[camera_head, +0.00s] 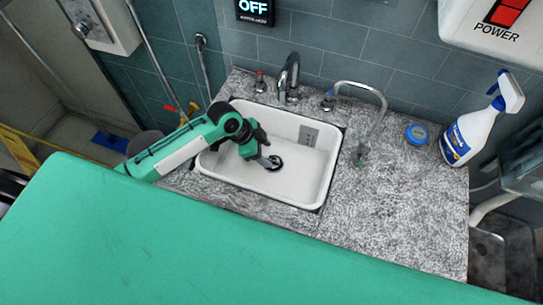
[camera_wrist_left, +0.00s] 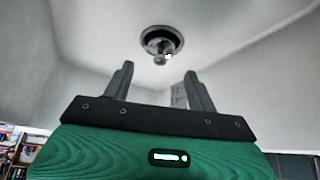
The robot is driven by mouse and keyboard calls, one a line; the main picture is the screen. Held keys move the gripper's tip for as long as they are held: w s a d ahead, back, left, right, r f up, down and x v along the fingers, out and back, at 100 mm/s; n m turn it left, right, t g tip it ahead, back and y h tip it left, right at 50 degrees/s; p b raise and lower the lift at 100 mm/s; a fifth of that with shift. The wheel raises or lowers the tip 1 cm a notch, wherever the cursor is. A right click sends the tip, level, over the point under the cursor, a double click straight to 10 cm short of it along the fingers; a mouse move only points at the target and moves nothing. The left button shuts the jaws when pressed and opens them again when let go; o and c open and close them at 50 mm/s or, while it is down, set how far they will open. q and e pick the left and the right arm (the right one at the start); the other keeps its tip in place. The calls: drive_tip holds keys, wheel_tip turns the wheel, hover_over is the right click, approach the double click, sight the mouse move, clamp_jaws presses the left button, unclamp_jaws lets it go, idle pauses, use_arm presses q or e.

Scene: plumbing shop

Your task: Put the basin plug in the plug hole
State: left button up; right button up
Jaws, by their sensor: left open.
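The basin plug (camera_wrist_left: 161,46) is a small metal piece with a rounded knob. In the left wrist view it sits within the dark ring of the plug hole (camera_wrist_left: 142,42); I cannot tell whether it is fully seated. In the head view the plug hole (camera_head: 275,163) is a dark round spot on the floor of the white basin (camera_head: 307,179). My left gripper (camera_head: 267,161) reaches down into the basin beside the hole. Its fingers (camera_wrist_left: 160,75) are open and empty, with the plug beyond their tips. My right gripper is not in view.
A tap (camera_head: 289,75) stands behind the basin, with a thin curved spout (camera_head: 378,100) to its right. A blue tape roll (camera_head: 416,134) and a spray bottle (camera_head: 470,130) stand on the speckled counter (camera_head: 400,200). The basin walls surround my left gripper.

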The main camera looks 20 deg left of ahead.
use_arm(q)
drive_tip(key=v, duration=0.7)
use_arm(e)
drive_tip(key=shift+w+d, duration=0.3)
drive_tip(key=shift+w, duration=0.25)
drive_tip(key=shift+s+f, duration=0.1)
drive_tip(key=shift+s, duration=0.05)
